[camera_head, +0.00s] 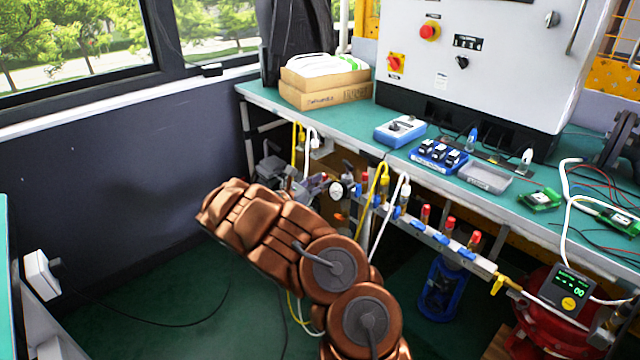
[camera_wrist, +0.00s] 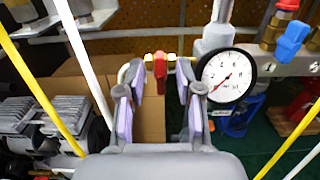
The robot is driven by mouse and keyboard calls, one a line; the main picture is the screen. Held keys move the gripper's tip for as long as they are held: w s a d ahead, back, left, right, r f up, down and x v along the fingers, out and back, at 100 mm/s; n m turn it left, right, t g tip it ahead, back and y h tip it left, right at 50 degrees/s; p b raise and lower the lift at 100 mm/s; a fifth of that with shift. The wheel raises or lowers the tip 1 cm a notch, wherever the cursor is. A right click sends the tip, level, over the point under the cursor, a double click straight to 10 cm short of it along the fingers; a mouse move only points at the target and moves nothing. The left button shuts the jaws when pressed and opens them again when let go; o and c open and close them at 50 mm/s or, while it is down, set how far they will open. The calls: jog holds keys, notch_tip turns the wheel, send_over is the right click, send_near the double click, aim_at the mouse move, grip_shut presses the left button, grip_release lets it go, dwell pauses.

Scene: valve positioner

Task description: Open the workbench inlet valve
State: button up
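In the wrist view, a valve with a small red handle (camera_wrist: 160,66) sits on a thin pipe with brass fittings, left of a round white pressure gauge (camera_wrist: 228,75). The handle hangs upright, pointing down from the pipe. My gripper (camera_wrist: 160,84) is open, with one finger to each side of the handle and a visible gap on both sides. How far the fingertips are from it in depth is unclear. In the head view the gauge (camera_head: 337,190) shows at the manifold's left end. My arm reaches towards that area, and the fingers cannot be made out there.
The manifold pipe (camera_head: 420,229) with blue and red valves runs along the bench (camera_head: 268,96) front. Yellow and white hoses (camera_head: 391,218) hang near it, and also cross the wrist view's left side (camera_wrist: 85,58). A cardboard box (camera_wrist: 68,90) stands behind the gripper. The green floor is open at left.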

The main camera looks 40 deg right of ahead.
jog(key=shift+c, duration=0.3)
grip_shut()
jog(key=shift+f+m+b, duration=0.1)
jog(key=shift+m+b, duration=0.3)
jog(key=shift+b, duration=0.2)
jog(key=m+b, duration=0.5)
jog(key=b, duration=0.1)
jog(key=m+b, duration=0.6)
jog(key=b, duration=0.1)
jog(key=s+f+m+b, duration=0.1)
jog(key=m+b, duration=0.5)
jog(key=shift+b, duration=0.35)
jog(key=shift+r, duration=0.15)
